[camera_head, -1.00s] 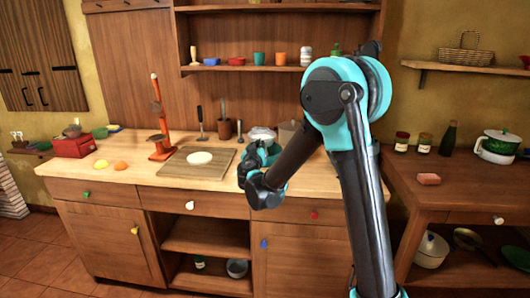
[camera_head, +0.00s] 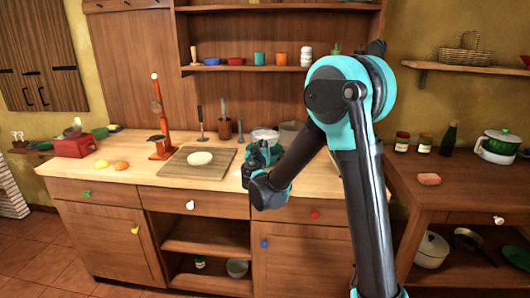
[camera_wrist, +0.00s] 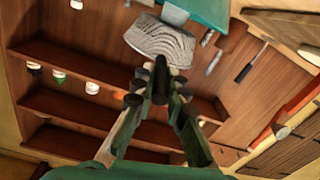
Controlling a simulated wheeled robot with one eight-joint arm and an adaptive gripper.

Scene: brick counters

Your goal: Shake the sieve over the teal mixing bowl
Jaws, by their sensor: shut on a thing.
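The sieve's grey mesh basket (camera_wrist: 160,42) shows at the top middle of the wrist view, just beyond my fingertips. My gripper (camera_wrist: 160,88) is shut on its dark handle; the fingers cover much of the handle. A teal curved surface, which looks like the teal mixing bowl (camera_wrist: 205,12), is at the top edge, close to the mesh and mostly cut off. In the head view my gripper (camera_head: 259,155) is over the right part of the wooden counter. A pale round shape, probably the sieve (camera_head: 265,134), shows just behind it. The bowl is hidden there.
A cutting board (camera_head: 222,170) with white dough (camera_head: 200,158) lies left of my gripper. A grey container (camera_head: 289,134) is behind my arm. Shelves hang above the counter.

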